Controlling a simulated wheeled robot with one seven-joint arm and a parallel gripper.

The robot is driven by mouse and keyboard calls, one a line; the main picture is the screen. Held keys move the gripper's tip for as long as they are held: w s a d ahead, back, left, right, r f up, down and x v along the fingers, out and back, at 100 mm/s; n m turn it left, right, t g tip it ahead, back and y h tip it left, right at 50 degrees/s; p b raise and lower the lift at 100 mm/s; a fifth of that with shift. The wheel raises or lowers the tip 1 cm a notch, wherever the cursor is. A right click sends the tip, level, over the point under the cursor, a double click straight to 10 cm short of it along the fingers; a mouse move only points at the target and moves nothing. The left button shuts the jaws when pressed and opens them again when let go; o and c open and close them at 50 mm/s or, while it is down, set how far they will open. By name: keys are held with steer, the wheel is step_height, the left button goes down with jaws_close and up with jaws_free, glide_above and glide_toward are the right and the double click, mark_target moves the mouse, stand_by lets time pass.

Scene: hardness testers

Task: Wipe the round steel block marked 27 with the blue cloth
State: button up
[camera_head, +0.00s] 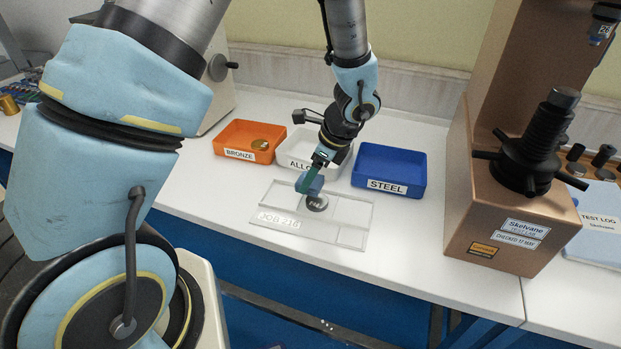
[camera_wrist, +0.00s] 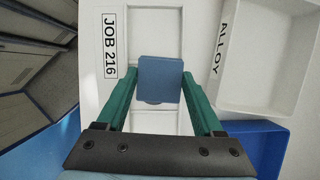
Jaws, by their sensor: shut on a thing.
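My gripper (camera_head: 309,184) has its green fingers shut on the blue cloth (camera_head: 315,187), a small folded pad. In the wrist view the cloth (camera_wrist: 160,80) sits between the two fingertips. A round grey steel block (camera_head: 317,203) lies on the clear JOB 216 tray (camera_head: 268,235), right under and beside the cloth. The cloth covers part of it, and its mark is too small to read. In the wrist view only a sliver of the block shows below the cloth. I cannot tell whether cloth and block touch.
An orange BRONZE bin (camera_head: 232,150) holding a brass-coloured disc, a white ALLOY bin (camera_head: 292,162) and an empty blue STEEL bin (camera_head: 390,186) stand behind the tray. A bronze-coloured tester (camera_head: 478,185) stands right. White bench between tray and tester is clear.

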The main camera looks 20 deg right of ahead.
steer(key=shift+r+p, duration=2.1)
steer(key=shift+r, duration=0.6)
steer(key=shift+w+f, duration=0.1)
